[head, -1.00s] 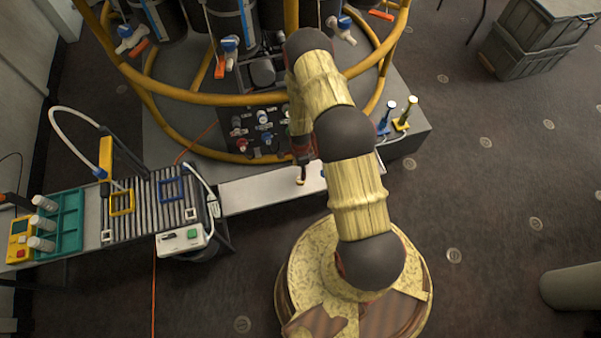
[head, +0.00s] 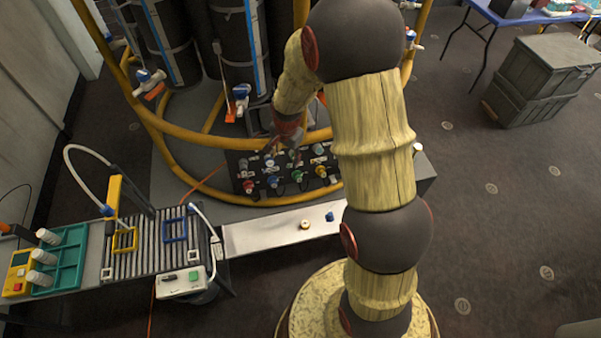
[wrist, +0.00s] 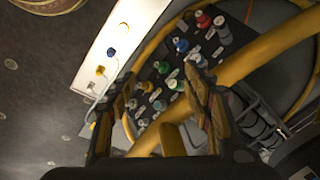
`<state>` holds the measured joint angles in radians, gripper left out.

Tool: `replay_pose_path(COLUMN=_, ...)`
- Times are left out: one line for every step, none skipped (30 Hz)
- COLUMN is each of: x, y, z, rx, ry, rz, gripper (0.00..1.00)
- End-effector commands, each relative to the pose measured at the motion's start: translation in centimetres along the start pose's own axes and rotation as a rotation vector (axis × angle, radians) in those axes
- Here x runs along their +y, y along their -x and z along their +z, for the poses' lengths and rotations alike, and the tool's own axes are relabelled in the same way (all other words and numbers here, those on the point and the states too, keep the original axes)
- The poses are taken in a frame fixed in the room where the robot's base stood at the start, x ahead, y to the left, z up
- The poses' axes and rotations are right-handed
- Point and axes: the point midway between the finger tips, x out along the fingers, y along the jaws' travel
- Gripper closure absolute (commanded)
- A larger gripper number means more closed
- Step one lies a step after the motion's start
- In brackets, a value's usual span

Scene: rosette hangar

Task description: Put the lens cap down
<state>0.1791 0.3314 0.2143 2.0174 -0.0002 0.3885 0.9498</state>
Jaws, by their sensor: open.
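A small round gold-coloured piece (head: 305,225), which I take for the lens cap, lies on the white shelf (head: 262,237). It also shows near the top of the wrist view (wrist: 122,28). My gripper (head: 284,148) is above the dark panel of coloured knobs, behind the shelf and apart from the cap. In the wrist view, my gripper (wrist: 162,85) has its fingers spread, with nothing held between them and knobs seen beyond.
A blue piece (head: 330,216) sits right of the cap; a yellow piece (wrist: 100,70) also shows. Yellow pipes (head: 235,141) ring the knob panel (head: 275,183). The slatted rack (head: 150,255) stands left. The shelf left of the cap is clear.

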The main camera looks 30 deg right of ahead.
Motion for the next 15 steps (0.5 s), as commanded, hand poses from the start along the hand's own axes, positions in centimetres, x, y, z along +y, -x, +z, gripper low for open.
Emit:
replay_pose_path(x=-0.4, y=2.9, z=0.4, rx=0.013, ry=0.052, rz=-0.021, gripper=0.50)
replay_pose_path(x=-0.4, y=4.5, z=0.7, rx=0.018, ry=0.085, rz=-0.029, gripper=0.50)
replay_pose_path(x=-0.4, y=6.4, z=1.2, rx=0.025, ry=0.130, rz=-0.039, gripper=0.50)
replay_pose_path(x=-0.3, y=7.8, z=1.6, rx=0.030, ry=0.164, rz=-0.046, gripper=0.50)
replay_pose_path(x=-0.2, y=9.3, z=2.0, rx=0.035, ry=0.199, rz=-0.053, gripper=0.50)
replay_pose_path(x=-0.1, y=11.2, z=2.5, rx=0.043, ry=0.244, rz=-0.063, gripper=0.50)
replay_pose_path(x=0.2, y=12.5, z=3.0, rx=0.049, ry=0.278, rz=-0.070, gripper=0.50)
replay_pose_path(x=0.4, y=13.8, z=3.4, rx=0.055, ry=0.311, rz=-0.077, gripper=0.50)
replay_pose_path(x=0.8, y=15.5, z=4.0, rx=0.063, ry=0.356, rz=-0.085, gripper=0.50)
replay_pose_path(x=1.1, y=16.8, z=4.5, rx=0.071, ry=0.390, rz=-0.093, gripper=0.50)
replay_pose_path(x=1.5, y=18.0, z=5.1, rx=0.077, ry=0.425, rz=-0.099, gripper=0.50)
replay_pose_path(x=2.0, y=19.6, z=5.7, rx=0.087, ry=0.469, rz=-0.108, gripper=0.50)
replay_pose_path(x=2.5, y=20.7, z=6.3, rx=0.093, ry=0.503, rz=-0.114, gripper=0.50)
replay_pose_path(x=3.0, y=21.8, z=6.8, rx=0.102, ry=0.536, rz=-0.121, gripper=0.50)
replay_pose_path(x=3.6, y=23.2, z=7.5, rx=0.112, ry=0.581, rz=-0.129, gripper=0.50)
